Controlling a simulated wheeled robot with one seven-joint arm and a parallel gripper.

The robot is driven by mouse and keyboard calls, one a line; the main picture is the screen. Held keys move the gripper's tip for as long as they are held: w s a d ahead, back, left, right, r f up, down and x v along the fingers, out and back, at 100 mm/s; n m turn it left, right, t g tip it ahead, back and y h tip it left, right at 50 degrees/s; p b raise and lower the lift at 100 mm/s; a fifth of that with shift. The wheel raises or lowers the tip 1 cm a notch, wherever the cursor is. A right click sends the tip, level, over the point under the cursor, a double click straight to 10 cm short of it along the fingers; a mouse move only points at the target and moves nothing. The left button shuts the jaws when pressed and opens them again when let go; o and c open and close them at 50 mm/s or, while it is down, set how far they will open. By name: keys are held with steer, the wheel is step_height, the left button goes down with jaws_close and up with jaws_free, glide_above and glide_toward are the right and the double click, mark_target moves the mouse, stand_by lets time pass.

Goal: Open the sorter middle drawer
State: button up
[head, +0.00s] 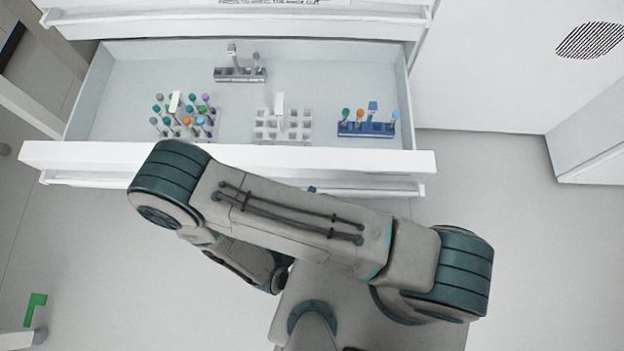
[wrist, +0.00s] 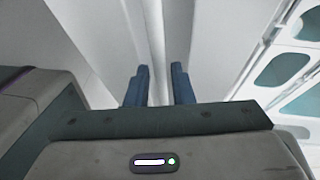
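The sorter's middle drawer (head: 140,155) stands pulled well out below the top drawer front (head: 240,22), its inside showing from above. Its handle bar (head: 375,190) runs along the front and is partly covered by my arm. In the head view only a small blue fingertip (head: 312,189) of my gripper shows at this bar. In the wrist view the two blue fingers of my gripper (wrist: 160,85) stand a narrow gap apart on either side of the white handle bar (wrist: 155,30), which fills the gap. My gripper looks shut on it.
In the drawer lie a rack of colored tubes (head: 210,125), an empty white rack (head: 270,133), a blue rack (head: 366,130) and a grey rack (head: 240,76). A white cabinet (head: 500,70) stands at right. Floor (head: 530,220) is clear at right.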

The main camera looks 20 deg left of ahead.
steer(key=s+a+r+p, duration=0.1)
steer(key=s+r, duration=0.1)
steer(key=s, duration=0.9)
steer(key=shift+p, duration=0.3)
steer(key=shift+w, duration=0.1)
